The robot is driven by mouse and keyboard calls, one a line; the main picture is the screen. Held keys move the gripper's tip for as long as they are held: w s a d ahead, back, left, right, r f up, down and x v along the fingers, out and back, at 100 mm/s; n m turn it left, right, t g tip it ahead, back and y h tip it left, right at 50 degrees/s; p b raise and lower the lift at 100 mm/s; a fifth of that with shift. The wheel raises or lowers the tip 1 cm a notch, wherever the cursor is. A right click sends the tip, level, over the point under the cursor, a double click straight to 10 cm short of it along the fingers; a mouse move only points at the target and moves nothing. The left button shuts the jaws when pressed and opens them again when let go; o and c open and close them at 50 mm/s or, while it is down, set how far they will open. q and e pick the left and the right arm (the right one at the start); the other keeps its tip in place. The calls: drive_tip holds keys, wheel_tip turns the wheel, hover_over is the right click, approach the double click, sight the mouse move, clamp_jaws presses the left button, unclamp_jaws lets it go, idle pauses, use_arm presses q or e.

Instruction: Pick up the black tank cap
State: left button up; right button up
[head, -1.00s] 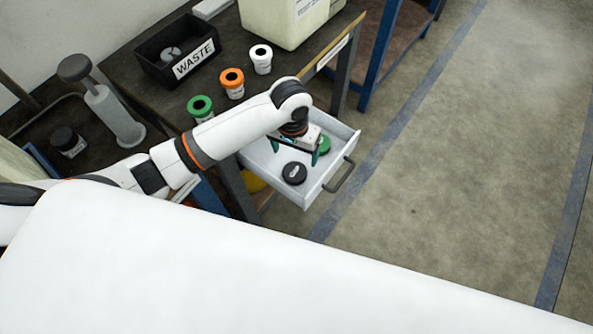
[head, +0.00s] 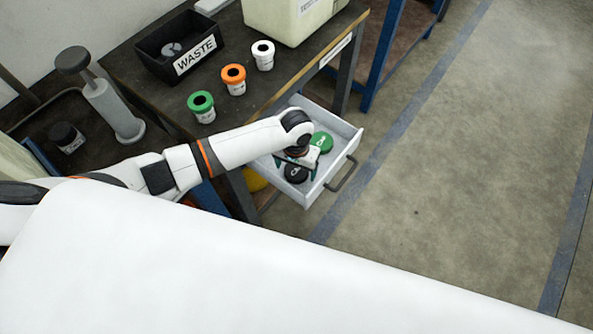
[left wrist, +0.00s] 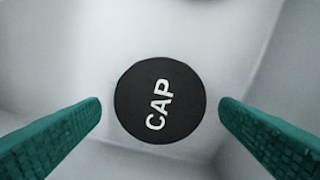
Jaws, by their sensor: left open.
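The black tank cap (head: 295,174) lies flat in the open white drawer, partly hidden by my gripper in the head view. In the left wrist view the cap (left wrist: 160,99) is a black disc with white "CAP" lettering. My left gripper (head: 294,170) is over the drawer, pointing down above the cap. Its two green fingers are spread, one on either side of the cap in the left wrist view (left wrist: 160,125), with gaps to it. Nothing is between the fingertips that I can see as held. My right gripper is not in view.
A green cap (head: 322,142) lies in the drawer (head: 328,190) behind the black one. The drawer walls stand close around. On the bench are green (head: 201,106), orange (head: 233,79) and white (head: 263,54) topped containers and a black WASTE bin (head: 178,48).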

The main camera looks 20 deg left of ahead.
use_arm(q)
drive_tip(key=shift+f, duration=0.35)
drive_tip(key=shift+c, duration=0.6)
drive_tip(key=c, duration=0.9)
drive_tip(key=shift+r, duration=0.1)
drive_tip(key=shift+c, duration=0.2)
